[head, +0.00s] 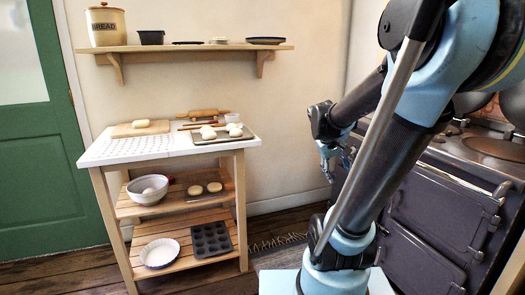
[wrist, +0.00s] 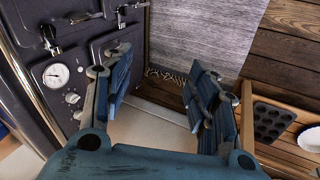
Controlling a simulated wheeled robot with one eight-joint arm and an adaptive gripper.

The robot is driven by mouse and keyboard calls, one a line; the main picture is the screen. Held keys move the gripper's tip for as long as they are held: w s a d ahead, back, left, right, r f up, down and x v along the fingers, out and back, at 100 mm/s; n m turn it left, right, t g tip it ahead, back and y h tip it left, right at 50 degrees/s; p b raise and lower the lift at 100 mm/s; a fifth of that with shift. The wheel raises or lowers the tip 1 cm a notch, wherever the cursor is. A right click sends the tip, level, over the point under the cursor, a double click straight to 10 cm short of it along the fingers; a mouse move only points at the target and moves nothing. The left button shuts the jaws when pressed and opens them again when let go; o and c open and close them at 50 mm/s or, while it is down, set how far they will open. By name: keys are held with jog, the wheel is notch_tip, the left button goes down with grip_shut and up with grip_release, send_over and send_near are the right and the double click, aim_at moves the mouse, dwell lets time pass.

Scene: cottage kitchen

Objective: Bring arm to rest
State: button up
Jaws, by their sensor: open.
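My gripper (head: 336,160) hangs in front of the dark range stove, right of the kitchen cart, in the head view. In the wrist view my gripper (wrist: 160,98) has its two blue fingers spread apart, with nothing between them. My blue and black arm (head: 395,130) folds up at the right of the head view and hides part of the stove. The gripper touches nothing that I can see.
The cart (head: 240,190) holds a baking tray (head: 212,140) with dough, a board (head: 122,131), a bowl (head: 136,195) and a muffin tin (head: 211,240). The stove (head: 425,210) stands at the right. A wall shelf (head: 190,48) is above.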

jog(key=s+a+f+y, duration=0.1)
jog(key=s+a+f, duration=0.1)
jog(key=s, duration=0.3)
jog(key=s+a+f+m+y, duration=0.1)
jog(key=s+a+f+y, duration=0.1)
jog(key=s, duration=0.3)
jog(key=s+a+f+m+y, duration=0.1)
jog(key=s+a+f, duration=0.3)
jog(key=s, duration=0.1)
jog(key=shift+s+a+f+g, duration=0.15)
jog(key=shift+s+a+g, duration=0.15)
jog(key=shift+s, duration=0.1)
